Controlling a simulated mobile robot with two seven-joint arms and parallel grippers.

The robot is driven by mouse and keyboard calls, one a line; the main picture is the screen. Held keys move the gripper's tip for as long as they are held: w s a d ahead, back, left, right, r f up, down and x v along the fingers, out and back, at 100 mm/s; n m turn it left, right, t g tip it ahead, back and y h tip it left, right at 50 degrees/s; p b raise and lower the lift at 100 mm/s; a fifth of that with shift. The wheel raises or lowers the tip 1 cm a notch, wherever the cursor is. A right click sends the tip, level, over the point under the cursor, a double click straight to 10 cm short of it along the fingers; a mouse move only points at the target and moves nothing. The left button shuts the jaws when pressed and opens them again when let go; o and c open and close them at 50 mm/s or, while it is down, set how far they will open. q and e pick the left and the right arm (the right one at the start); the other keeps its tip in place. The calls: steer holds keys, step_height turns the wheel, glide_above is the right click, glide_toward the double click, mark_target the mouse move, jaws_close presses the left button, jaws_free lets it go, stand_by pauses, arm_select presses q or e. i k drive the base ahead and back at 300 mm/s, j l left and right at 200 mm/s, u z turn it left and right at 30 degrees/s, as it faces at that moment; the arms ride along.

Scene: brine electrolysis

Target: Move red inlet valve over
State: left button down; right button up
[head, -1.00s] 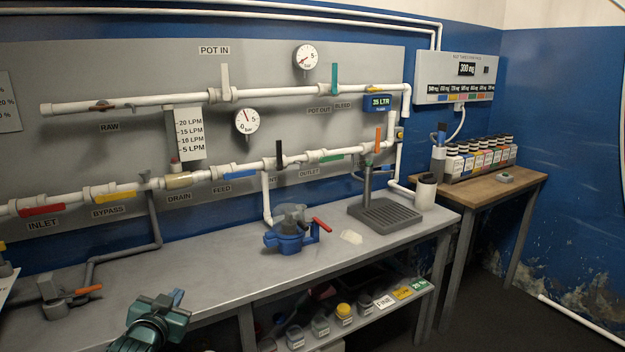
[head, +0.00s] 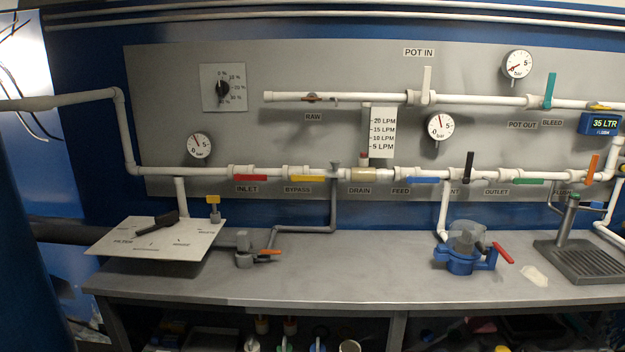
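The red inlet valve handle (head: 251,177) lies level along the lower white pipe, just above the INLET label (head: 247,190) on the grey wall panel. It is left of the yellow bypass handle (head: 307,179). Neither of my grippers shows in the head view now, so nothing is seen touching the valve.
A grey workbench (head: 350,285) runs below the pipes. The bench middle is clear.

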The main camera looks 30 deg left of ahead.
mark_target(237, 177)
steer(key=u, duration=1.3)
